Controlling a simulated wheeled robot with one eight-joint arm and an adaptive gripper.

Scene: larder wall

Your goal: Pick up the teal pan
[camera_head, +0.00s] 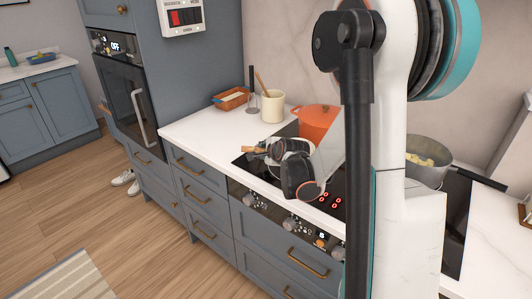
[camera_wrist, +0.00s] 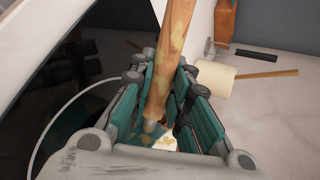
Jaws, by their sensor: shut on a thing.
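My gripper (camera_head: 272,151) is low over the left part of the hob. In the wrist view its teal-padded fingers (camera_wrist: 166,92) are closed around a wooden handle (camera_wrist: 176,40), with a pad on each side. The handle has worn, paler patches and ends in a metal collar near the palm. A small teal patch with yellowish bits shows beyond the collar, apparently the teal pan. In the head view the handle's end (camera_head: 252,150) sticks out left of the fingers. Most of the pan is hidden by my gripper, and I cannot tell whether it touches the hob.
An orange pot (camera_head: 316,120) stands behind my gripper. A cream utensil crock (camera_head: 272,106) and a terracotta dish (camera_head: 231,98) are on the counter at the back left. A grey pot with yellow food (camera_head: 428,160) stands right of my arm. The front-left counter (camera_head: 203,132) is clear.

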